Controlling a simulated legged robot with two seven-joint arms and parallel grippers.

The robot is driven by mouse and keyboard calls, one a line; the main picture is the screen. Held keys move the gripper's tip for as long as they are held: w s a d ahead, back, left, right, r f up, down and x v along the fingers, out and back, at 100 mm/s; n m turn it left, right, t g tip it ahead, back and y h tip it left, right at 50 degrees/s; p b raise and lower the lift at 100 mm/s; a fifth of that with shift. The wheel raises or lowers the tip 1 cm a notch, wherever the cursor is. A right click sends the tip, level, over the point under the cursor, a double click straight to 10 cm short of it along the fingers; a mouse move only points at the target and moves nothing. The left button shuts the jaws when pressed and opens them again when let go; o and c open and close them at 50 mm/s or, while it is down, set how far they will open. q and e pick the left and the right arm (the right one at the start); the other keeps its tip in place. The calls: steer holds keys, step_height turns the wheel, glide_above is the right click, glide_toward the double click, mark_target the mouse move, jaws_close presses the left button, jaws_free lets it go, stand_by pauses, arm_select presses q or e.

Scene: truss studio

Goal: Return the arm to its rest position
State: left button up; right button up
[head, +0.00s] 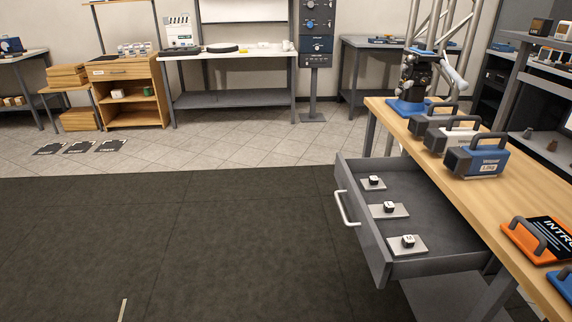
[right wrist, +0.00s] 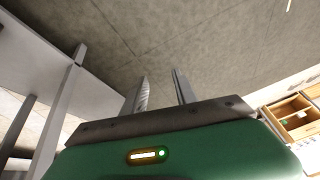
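My right gripper (right wrist: 160,73) shows in the right wrist view, with its two grey fingers apart and nothing between them. Behind the fingers is plain dark floor (right wrist: 200,35). Neither of my arms shows in the head view, and my left gripper is in no view. A drawer (head: 376,255) under the wooden workbench (head: 425,123) stands pulled out.
Handled weights, one of them blue (head: 477,160), and an orange handled board (head: 537,240) stand on the workbench. The open drawer juts over the dark mat (head: 200,240), which is mostly clear. Grey table legs (right wrist: 60,110) rise at left in the right wrist view.

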steer(key=s+d+r+n+g+p, duration=0.1)
steer(key=s+d+r+n+g, duration=0.1)
steer(key=s+d, duration=0.3)
step_height(320, 180, up, 29)
steer(key=a+p, duration=0.1)
steer(key=p, duration=2.9)
steer(key=shift+s+a+r+h, duration=0.15)
steer(key=shift+s+a+h, duration=0.15)
steer(key=shift+s, duration=0.1)
